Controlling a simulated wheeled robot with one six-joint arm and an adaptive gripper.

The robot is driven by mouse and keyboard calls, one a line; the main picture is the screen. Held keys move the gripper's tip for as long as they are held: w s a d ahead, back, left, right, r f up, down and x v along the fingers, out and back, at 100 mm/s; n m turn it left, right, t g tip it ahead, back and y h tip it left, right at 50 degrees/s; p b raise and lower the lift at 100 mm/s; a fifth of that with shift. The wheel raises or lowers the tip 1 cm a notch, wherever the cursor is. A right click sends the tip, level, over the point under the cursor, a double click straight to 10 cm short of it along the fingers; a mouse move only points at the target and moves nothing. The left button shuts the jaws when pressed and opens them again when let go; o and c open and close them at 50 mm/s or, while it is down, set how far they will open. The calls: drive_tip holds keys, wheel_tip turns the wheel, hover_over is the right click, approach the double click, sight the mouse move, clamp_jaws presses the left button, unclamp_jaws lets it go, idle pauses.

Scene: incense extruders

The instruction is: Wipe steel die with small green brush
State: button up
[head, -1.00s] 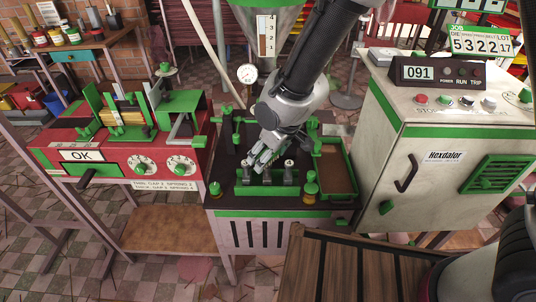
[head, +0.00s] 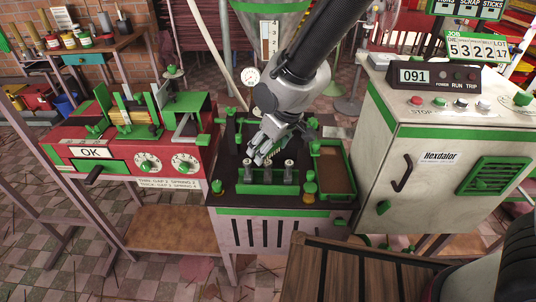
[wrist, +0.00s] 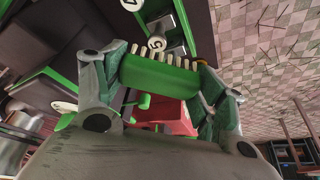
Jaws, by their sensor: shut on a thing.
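My gripper (head: 262,154) is shut on a small green brush (wrist: 160,76), with a finger on each side of its green block. The brush's pale bristles point away from the gripper in the wrist view. In the head view my gripper is over the dark-topped bench, just behind a green rack (head: 268,188). Steel-topped pieces (head: 289,165) stand in the rack. I cannot tell which piece is the steel die, or whether the bristles touch anything. My gripper hides part of the bench behind the rack.
A green-rimmed tray (head: 352,180) lies right of the rack, and green knobs stand around it. A red machine (head: 120,160) with dials is on the left. A pale cabinet (head: 440,150) with a control panel is on the right. A hopper hangs behind.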

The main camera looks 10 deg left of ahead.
drive_tip(key=shift+r, duration=2.15)
